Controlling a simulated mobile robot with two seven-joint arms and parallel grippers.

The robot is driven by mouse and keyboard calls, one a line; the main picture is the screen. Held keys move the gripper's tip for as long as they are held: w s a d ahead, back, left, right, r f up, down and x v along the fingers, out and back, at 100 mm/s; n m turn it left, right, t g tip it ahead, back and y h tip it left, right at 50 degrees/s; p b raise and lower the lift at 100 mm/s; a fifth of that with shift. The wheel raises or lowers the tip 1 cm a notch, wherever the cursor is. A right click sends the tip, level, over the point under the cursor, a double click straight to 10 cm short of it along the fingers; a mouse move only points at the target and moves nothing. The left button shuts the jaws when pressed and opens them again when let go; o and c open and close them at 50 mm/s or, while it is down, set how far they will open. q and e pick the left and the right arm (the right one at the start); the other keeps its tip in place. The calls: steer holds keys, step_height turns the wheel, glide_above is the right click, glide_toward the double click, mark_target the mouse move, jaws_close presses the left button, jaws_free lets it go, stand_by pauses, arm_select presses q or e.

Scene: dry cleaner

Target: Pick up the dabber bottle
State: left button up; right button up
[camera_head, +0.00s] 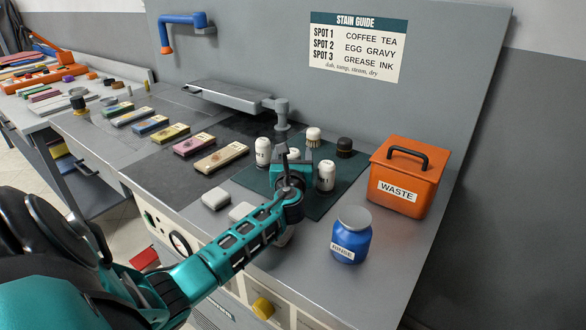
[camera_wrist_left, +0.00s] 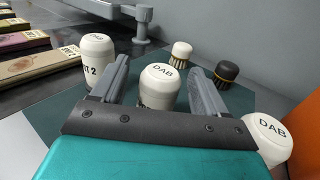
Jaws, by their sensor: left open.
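A white bottle marked DAB (camera_wrist_left: 160,88) stands upright between the fingers of my left gripper (camera_wrist_left: 160,70), which is open. Gaps show on both sides, so the fingers look apart from it. In the head view my left gripper (camera_head: 293,160) hides most of that bottle (camera_head: 294,153). A second white DAB bottle (camera_wrist_left: 268,138) stands to the right, outside the fingers, and shows in the head view (camera_head: 326,176). A white bottle marked with a 2 (camera_wrist_left: 97,60) stands left of the fingers, also in the head view (camera_head: 263,152). My right gripper is not in view.
The bottles stand on a dark green mat (camera_head: 320,207). A white-topped brush (camera_head: 313,137) and a black-topped brush (camera_head: 344,147) stand behind them. An orange waste bin (camera_head: 403,180) and a blue jar (camera_head: 352,236) are at the right. A metal arm with post (camera_head: 281,112) rises behind.

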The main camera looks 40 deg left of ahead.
arm_select(q)
steer(key=shift+x, duration=1.05)
steer(key=shift+c, duration=0.3)
steer(key=c, duration=1)
